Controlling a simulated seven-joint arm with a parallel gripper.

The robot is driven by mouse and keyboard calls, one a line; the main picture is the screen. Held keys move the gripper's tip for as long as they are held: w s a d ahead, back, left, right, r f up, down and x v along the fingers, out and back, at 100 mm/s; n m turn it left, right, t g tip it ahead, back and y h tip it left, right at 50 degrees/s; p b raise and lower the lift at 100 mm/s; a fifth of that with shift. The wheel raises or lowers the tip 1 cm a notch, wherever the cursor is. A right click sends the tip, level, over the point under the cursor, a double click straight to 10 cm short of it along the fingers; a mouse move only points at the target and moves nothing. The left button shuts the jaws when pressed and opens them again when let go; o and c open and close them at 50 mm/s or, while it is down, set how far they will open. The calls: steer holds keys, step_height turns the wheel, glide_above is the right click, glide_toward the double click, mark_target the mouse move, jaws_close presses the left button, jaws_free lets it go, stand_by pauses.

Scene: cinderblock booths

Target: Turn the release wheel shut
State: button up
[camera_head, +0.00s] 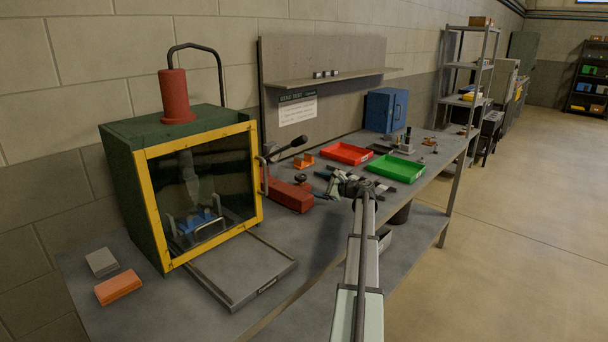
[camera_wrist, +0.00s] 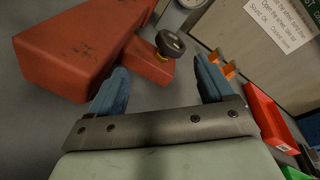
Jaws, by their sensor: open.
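The release wheel (camera_wrist: 170,43) is a small black knob on a brass stem, set in the end of a red pump body (camera_wrist: 75,50). In the head view the wheel (camera_head: 301,178) is a small dark spot beside the red body (camera_head: 287,196), which lies on the bench right of the press cabinet. My gripper (camera_wrist: 160,82) is open, with its two blue fingers apart and nothing between them. The wheel lies just beyond the fingertips, roughly in line with the gap, and looks apart from both. In the head view my gripper (camera_head: 321,184) is low over the bench, right of the wheel.
The yellow-framed press cabinet (camera_head: 143,200) stands left. A pump lever (camera_head: 288,147) rises behind the red body. Orange clips (camera_head: 304,160), a red tray (camera_head: 346,153) and a green tray (camera_head: 395,169) lie behind or right. A sign (camera_head: 297,109) hangs above.

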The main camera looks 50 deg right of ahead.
steer(key=w+n+g, duration=0.1)
steer(key=n, duration=0.2)
steer(key=w+r+n+y, duration=0.1)
steer(key=n, duration=0.2)
steer(key=w+n+g+y, duration=0.1)
steer(key=w+n, duration=0.1)
steer(key=n, duration=0.1)
steer(key=shift+d+r+g, duration=0.2)
steer(key=shift+d+g, duration=0.1)
steer(key=shift+d, duration=0.1)
steer(key=n, duration=0.2)
steer(key=shift+w+d+r+n+g, duration=0.15)
steer(key=shift+w+n+g, duration=0.1)
steer(key=shift+n+g, duration=0.15)
steer(key=n, duration=0.1)
steer(key=w+n+g, duration=0.1)
steer(key=n, duration=0.1)
steer(key=r+n, duration=0.1)
steer(key=shift+w+d+n+g+y, duration=0.2)
steer(key=shift+n+g+y, duration=0.1)
steer(key=shift+y, duration=0.1)
steer(key=n+g, duration=0.9)
steer(key=n, duration=1.4)
glide_toward(302, 175)
steer(key=x, duration=0.8)
steer(key=shift+s+a+f, duration=0.15)
steer(key=shift+a+f, duration=0.05)
steer(key=shift+a, duration=0.05)
steer(key=c, duration=1.1)
